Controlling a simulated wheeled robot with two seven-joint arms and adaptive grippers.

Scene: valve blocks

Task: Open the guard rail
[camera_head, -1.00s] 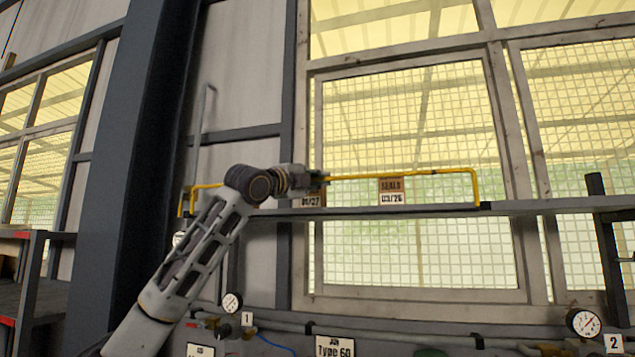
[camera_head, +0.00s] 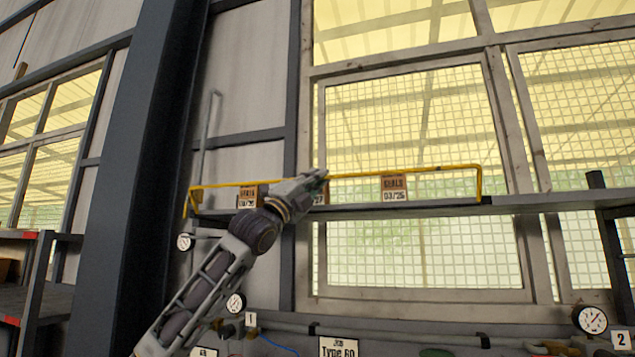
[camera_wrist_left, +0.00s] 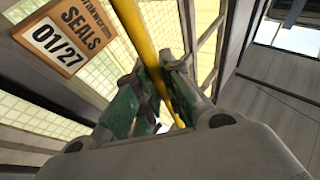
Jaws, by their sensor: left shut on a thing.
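The guard rail (camera_head: 430,168) is a thin yellow bar running along the front of a long shelf, with bent-down ends at left and right. It stands raised above the shelf edge. My left gripper (camera_head: 319,176) reaches up to it from the lower left and is shut on the bar near its middle. In the left wrist view the yellow bar (camera_wrist_left: 138,35) passes between the green-padded fingers of the gripper (camera_wrist_left: 152,80). The exact contact is partly hidden by the fingers. My right gripper is not in view.
Boxes labelled SEALS (camera_head: 394,187) stand on the grey shelf (camera_head: 420,209) behind the rail. Below are pressure gauges (camera_head: 590,320), pipes and number plates. A dark column (camera_head: 150,150) rises at left, with meshed windows behind the shelf.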

